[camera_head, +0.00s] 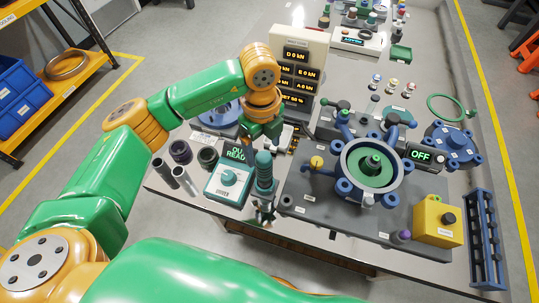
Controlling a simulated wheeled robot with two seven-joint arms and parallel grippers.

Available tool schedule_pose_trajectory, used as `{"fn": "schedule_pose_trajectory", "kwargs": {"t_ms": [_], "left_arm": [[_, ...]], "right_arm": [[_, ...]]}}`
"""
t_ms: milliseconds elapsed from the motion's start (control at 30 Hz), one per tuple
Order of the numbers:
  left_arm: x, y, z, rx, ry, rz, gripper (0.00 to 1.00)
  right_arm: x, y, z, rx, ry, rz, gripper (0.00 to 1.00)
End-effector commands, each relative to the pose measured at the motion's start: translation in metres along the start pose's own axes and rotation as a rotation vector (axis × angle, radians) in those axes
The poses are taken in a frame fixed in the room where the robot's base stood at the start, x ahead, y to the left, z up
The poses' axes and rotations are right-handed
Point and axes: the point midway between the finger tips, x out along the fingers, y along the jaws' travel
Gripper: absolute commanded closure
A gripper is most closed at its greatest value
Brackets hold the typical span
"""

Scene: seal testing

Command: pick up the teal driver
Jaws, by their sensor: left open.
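The teal driver appears to be the upright, ribbed teal cylinder (264,168) near the front edge of the table, left of the large grey base plate. A dark and metallic part shows below it; what that part is, I cannot tell. My left gripper (262,131) points down just beyond the cylinder's top in the picture. Its green fingers are apart with nothing visible held between them. Whether they touch the cylinder, I cannot tell. My right gripper is not in view.
A teal box with a knob (229,177) and dark cylinders (181,151) stand left of the driver. A display panel (301,50) rises behind my wrist. A blue rack (485,240) stands far right.

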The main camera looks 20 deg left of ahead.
Motion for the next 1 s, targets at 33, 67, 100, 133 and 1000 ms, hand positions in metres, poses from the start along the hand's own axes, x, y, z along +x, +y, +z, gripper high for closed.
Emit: {"fn": "schedule_pose_trajectory", "kwargs": {"t_ms": [33,67,100,133,1000], "left_arm": [[0.005,0.001,-0.001,0.000,0.003,0.005,0.16],[0.010,0.000,-0.001,0.001,0.004,0.005,0.16],[0.017,0.000,-0.001,0.003,0.005,0.005,0.16],[0.023,-0.001,-0.001,0.002,0.005,0.006,0.16],[0.057,-0.004,-0.002,0.007,0.008,-0.003,1.00]], "right_arm": [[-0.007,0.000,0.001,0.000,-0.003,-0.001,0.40],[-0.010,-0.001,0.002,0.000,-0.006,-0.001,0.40],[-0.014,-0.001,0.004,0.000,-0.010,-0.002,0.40],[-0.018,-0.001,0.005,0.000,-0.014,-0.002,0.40],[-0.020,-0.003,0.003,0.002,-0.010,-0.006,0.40]]}}
